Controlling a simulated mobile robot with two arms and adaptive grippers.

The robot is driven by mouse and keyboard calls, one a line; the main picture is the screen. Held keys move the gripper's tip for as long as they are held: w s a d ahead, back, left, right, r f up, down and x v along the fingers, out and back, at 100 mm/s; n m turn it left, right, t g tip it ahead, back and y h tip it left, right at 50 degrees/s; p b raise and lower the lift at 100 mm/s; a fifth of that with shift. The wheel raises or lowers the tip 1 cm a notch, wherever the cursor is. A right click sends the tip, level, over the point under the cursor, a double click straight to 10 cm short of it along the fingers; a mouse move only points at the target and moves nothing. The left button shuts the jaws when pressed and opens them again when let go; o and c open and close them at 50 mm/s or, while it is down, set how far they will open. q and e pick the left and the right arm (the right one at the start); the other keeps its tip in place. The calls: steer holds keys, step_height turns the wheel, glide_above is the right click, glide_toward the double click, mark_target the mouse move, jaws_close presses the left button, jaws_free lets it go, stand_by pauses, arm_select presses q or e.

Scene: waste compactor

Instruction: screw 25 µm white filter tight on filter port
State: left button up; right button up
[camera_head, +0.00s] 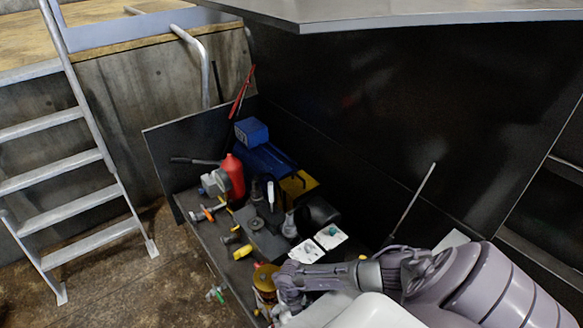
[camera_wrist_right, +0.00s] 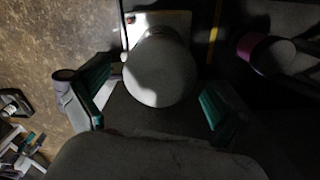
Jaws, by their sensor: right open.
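In the right wrist view, a pale round-ended cylinder (camera_wrist_right: 160,72), which looks like the white filter, lies between the fingers of my right gripper (camera_wrist_right: 157,92). The green-padded fingers stand open on either side, with a visible gap to it. No label can be read on the cylinder. In the head view, my right gripper (camera_head: 286,288) is low over the near end of the cluttered bench, and I cannot make out the filter there. The filter port cannot be identified. My left gripper is not in view.
The bench holds a yellow-brown can (camera_head: 265,284) beside my right gripper, white cards (camera_head: 330,236), a red bottle (camera_head: 233,176) and a blue box (camera_head: 262,158). A dark panel (camera_head: 420,110) rises behind. A metal ladder (camera_head: 75,180) stands left, with open floor between.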

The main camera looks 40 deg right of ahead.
steer(key=n+b, duration=0.6)
steer(key=n, duration=1.3)
steer(key=shift+b, duration=0.3)
steer(key=c, duration=1.2)
steer(key=m+p, duration=0.1)
steer(key=m, duration=0.1)
steer(key=shift+r+m, duration=0.15)
steer(key=shift+m, duration=0.25)
steer(key=shift+c, duration=0.2)
steer(key=shift+m+p, duration=0.5)
steer(key=shift+m, duration=0.5)
steer(key=shift+f, duration=0.2)
